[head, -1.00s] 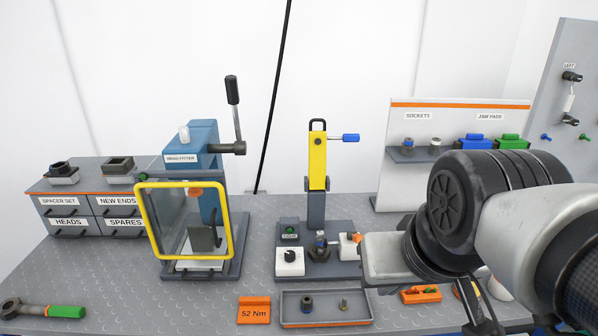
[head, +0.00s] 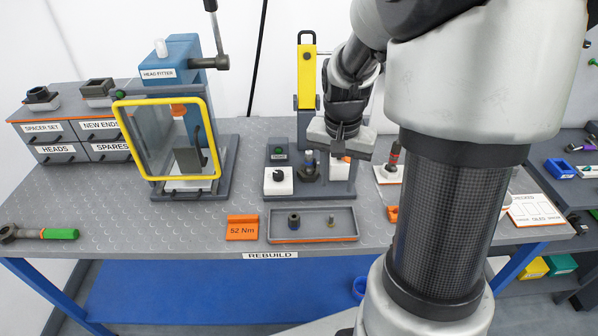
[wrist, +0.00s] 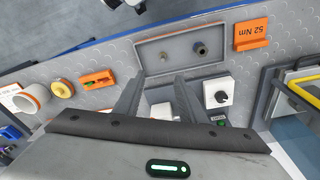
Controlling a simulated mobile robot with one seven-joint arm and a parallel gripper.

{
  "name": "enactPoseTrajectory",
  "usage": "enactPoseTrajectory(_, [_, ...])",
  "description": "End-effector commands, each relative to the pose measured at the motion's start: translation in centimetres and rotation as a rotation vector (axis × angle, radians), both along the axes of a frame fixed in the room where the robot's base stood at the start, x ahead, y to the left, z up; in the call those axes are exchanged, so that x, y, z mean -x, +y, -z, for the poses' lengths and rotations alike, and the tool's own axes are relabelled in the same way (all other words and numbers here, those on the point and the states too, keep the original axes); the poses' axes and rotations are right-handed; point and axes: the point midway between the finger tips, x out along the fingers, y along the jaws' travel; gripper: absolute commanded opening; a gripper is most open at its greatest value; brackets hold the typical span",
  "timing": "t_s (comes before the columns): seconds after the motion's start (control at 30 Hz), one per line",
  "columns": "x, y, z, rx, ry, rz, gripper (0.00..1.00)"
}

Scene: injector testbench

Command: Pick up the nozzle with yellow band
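No yellow band can be made out clearly on any part. In the head view my gripper (head: 340,150) hangs over the right part of the yellow-posted fixture, behind and above the tray.
The yellow-posted fixture (head: 306,70) stands behind the tray, with a white knob box (head: 278,181). An orange 52 Nm block (head: 242,228) sits left of the tray. The head fitter with yellow-framed guard (head: 214,140) is further left. An orange holder (wrist: 97,80) and yellow ring piece (wrist: 62,89) lie to the side.

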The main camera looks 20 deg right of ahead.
Motion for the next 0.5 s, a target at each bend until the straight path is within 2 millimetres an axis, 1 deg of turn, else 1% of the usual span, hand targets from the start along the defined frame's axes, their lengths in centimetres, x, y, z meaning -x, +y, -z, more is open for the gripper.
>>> enactPoseTrajectory(0.03, [0.1,0.0,1.1,-0.001,0.007,0.0,0.37])
enactPoseTrajectory(0.3, [-0.4,-0.4,7.0,-0.002,0.008,-0.003,0.37])
enactPoseTrajectory(0.4, [-0.6,-0.5,8.8,-0.002,0.006,-0.004,0.37])
enactPoseTrajectory(0.5, [-0.8,-0.6,10.1,-0.001,0.004,-0.004,0.37])
